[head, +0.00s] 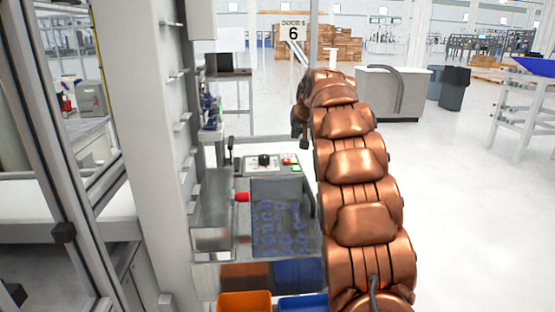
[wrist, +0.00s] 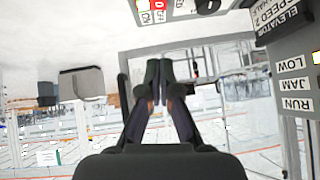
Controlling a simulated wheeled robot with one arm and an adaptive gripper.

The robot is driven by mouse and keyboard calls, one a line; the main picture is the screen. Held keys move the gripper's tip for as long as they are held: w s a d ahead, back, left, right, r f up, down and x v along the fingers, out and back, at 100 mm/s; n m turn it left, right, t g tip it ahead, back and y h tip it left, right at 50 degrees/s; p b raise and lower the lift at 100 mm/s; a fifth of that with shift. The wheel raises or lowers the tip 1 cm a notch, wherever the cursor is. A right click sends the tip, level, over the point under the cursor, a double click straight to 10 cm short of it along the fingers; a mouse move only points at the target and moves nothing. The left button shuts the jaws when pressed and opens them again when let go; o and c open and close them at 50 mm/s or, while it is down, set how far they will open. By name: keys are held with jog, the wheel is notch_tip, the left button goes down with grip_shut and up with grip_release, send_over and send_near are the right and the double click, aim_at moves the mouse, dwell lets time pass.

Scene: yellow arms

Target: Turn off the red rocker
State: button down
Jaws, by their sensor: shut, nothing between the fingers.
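A small red rocker (head: 287,161) sits on the light control panel (head: 257,170), right of a black knob (head: 264,160) and close to a green button (head: 296,168). In the wrist view the red rocker (wrist: 157,5) is cut by the top edge, beside white labels; its on or off position is too small to tell. My gripper (wrist: 159,70) is shut and empty, its fingertips together below the panel in that picture and apart from the rocker. In the head view the dark end of my gripper (head: 300,121) shows above the panel, partly hidden by my copper-coloured arm.
Orange (head: 244,302) and blue bins stand nearer. A grey post (head: 150,130) rises at left. A grey sign with RUN, JAM and LOW labels (wrist: 290,75) is at right.

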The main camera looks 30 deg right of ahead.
jog(key=shift+w+f, duration=0.15)
jog(key=p, duration=0.1)
send_over(287, 160)
jog(key=s, duration=0.2)
jog(key=shift+w+a+f, duration=0.1)
jog(key=shift+a+f, duration=0.05)
jog(key=shift+f, duration=3.4)
jog(key=shift+a+f, duration=0.2)
jog(key=shift+f, duration=1.75)
jog(key=shift+p, duration=0.35)
jog(key=shift+w+a+f, duration=0.1)
jog(key=shift+a, duration=0.05)
jog(key=shift+f, duration=0.15)
jog(key=shift+d, duration=0.2)
